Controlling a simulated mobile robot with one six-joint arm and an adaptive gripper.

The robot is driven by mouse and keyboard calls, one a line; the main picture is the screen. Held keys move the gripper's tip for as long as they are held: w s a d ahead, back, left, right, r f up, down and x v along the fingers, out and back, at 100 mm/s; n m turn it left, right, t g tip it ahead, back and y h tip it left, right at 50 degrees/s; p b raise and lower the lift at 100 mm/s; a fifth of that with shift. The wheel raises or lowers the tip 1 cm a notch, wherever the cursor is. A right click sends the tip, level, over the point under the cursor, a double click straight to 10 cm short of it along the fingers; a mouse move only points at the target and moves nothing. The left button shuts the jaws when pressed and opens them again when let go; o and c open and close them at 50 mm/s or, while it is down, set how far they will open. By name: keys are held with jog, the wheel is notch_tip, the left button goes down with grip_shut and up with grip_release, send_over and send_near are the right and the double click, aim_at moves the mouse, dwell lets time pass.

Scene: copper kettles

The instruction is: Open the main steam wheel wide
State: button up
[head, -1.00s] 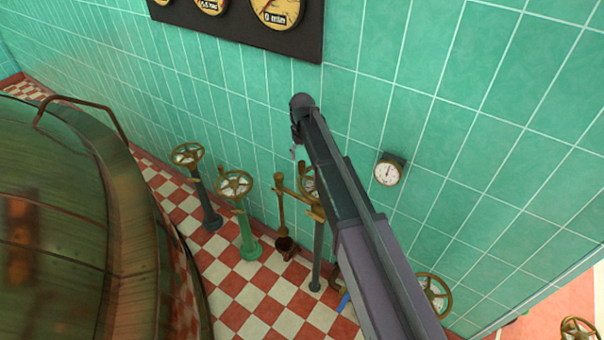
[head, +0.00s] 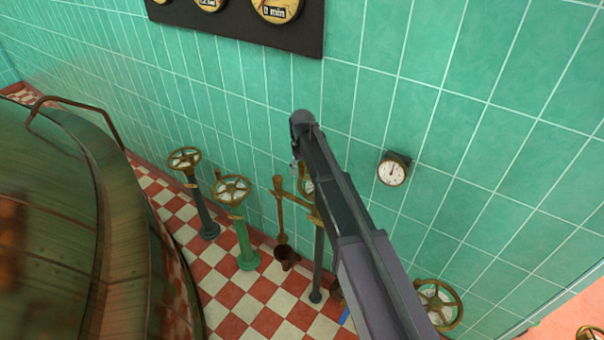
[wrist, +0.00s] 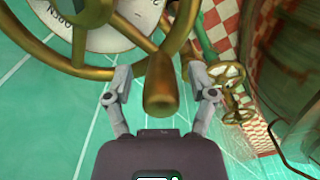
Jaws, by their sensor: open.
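In the wrist view a large brass wheel (wrist: 95,72) fills the upper left, over a white plate (wrist: 115,38) with partly hidden lettering that seems to read OPEN upside down. A brass handle (wrist: 160,95) sticks out from its rim toward my camera. My gripper (wrist: 160,72) is open, one finger on each side of this handle; I cannot tell whether they touch it. In the head view a wheel (head: 307,183) on a dark post shows partly behind my arm, which hides my fingers there. Whether this is the main steam wheel is not readable.
Two more valve wheels (head: 185,159) (head: 231,189) stand left on posts, and another wheel (head: 440,304) is at the lower right. A copper kettle (head: 60,220) fills the left. A small round gauge (head: 392,172) is on the green tiled wall, with a dark gauge board (head: 240,30) above.

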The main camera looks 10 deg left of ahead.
jog(key=shift+f, duration=0.2)
grip_shut()
dwell(0.3)
jog(key=shift+s+a, duration=0.2)
jog(key=shift+a, duration=0.05)
